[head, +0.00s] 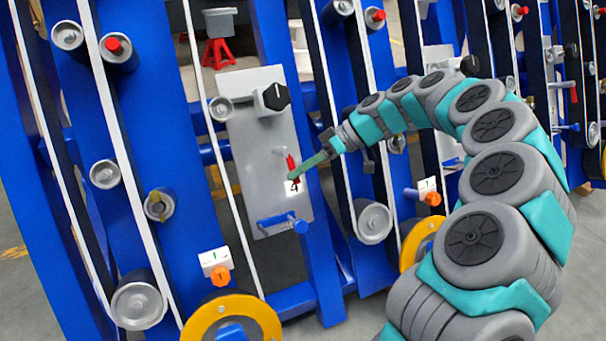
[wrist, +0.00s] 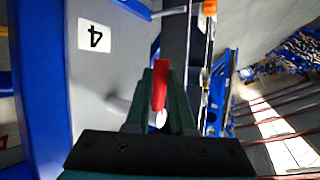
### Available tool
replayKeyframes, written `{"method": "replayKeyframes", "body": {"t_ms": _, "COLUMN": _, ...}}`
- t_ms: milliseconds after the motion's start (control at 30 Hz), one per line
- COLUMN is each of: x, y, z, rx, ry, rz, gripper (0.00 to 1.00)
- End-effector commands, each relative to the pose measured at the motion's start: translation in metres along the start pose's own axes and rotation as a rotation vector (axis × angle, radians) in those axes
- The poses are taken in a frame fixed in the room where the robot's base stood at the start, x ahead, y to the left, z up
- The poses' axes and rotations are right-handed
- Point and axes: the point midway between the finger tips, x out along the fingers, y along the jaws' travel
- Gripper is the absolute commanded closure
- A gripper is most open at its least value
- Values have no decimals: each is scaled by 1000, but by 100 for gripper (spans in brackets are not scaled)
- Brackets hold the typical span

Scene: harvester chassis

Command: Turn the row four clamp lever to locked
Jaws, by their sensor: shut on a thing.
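The row four clamp lever (head: 291,164) is a small red lever on a grey upright plate (head: 262,146), just above a white label marked 4 (head: 293,187). My gripper (head: 297,172) reaches in from the right with its green fingers at the lever. In the wrist view the red lever (wrist: 159,84) stands between the two green fingers (wrist: 160,100), which are shut on it. The label 4 (wrist: 95,36) shows turned on its side, to the left. The fingers hide the lower part of the lever.
A black knob (head: 272,97) sits higher on the plate and a blue handle (head: 280,222) lower. Blue frame posts, rollers and belts stand close on both sides. An orange knob (head: 432,198) with a white tag is at right. My arm fills the right side.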

Motion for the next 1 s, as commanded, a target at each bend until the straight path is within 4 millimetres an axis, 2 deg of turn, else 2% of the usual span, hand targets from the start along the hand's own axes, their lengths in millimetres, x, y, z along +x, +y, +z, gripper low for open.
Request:
{"method": "replayKeyframes", "body": {"t_ms": 300, "x": 2, "y": -2, "z": -1, "rx": 38, "ry": 68, "rz": -17, "gripper": 100}}
{"method": "replayKeyframes", "body": {"t_ms": 733, "x": 2, "y": -2, "z": -1, "rx": 43, "ry": 74, "rz": -19, "gripper": 100}}
{"method": "replayKeyframes", "body": {"t_ms": 767, "x": 2, "y": -2, "z": -1, "rx": 43, "ry": 74, "rz": -19, "gripper": 75}}
{"method": "replayKeyframes", "body": {"t_ms": 1000, "x": 3, "y": -2, "z": -1, "rx": 43, "ry": 72, "rz": -20, "gripper": 48}}
